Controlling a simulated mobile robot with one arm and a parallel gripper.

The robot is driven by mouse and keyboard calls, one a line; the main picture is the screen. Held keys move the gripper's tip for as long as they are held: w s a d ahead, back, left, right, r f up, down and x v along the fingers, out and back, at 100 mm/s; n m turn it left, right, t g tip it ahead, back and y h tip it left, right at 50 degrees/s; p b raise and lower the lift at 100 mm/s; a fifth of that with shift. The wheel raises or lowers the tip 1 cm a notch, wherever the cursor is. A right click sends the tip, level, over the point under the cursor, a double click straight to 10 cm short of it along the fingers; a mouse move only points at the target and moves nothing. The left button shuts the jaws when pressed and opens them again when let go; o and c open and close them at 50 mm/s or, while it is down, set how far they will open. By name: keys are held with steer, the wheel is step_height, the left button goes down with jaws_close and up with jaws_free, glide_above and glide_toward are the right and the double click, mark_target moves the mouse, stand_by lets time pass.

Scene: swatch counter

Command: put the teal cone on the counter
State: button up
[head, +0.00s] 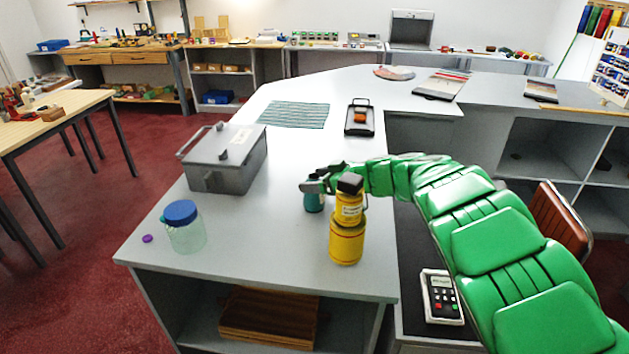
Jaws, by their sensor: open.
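A small teal object, apparently the teal cone (314,203), shows on the grey counter (265,240), left of the yellow container. Its top is hidden by my gripper (313,187), so its full shape is not clear. My gripper is at the end of the green arm, right at the top of the teal object. Its jaws are open, but I cannot tell whether the object is between the fingers or touching them.
A yellow container (346,244) with a black cap stands close in front of my gripper. A grey lidded box (226,160), a blue-lidded jar (187,232) and a purple cap (147,239) are at left. A striped mat (294,114) and black tray (358,120) lie behind. The counter's front middle is clear.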

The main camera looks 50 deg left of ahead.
steer(key=v, duration=1.1)
steer(key=shift+d, duration=0.15)
steer(key=shift+w, duration=0.1)
